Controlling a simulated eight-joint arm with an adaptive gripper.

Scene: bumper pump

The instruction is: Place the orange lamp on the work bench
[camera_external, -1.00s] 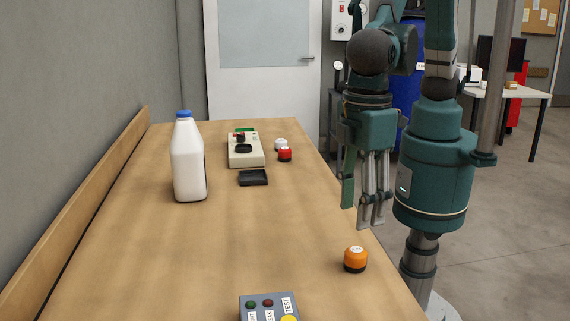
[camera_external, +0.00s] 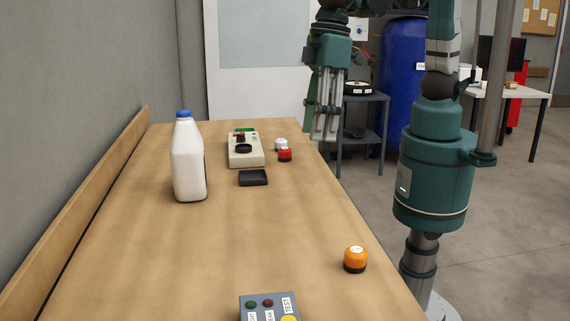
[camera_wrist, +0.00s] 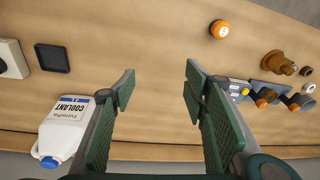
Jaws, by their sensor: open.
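The orange lamp (camera_external: 355,260) is a small orange dome on a dark base. It stands upright on the wooden work bench (camera_external: 190,250), near the right edge. In the wrist view the lamp (camera_wrist: 219,29) is at the top, right of centre. My gripper (camera_external: 323,138) hangs fingers-down by the far right edge of the bench, well away from the lamp. In the wrist view my gripper (camera_wrist: 160,85) is open, with only bare wood between its fingers.
A white coolant jug (camera_external: 188,160) stands at the left. A beige box (camera_external: 244,150), a black tray (camera_external: 253,178), white and red lamps (camera_external: 284,155) sit farther back. A grey button box (camera_external: 268,306) is at the near edge. The middle of the bench is clear.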

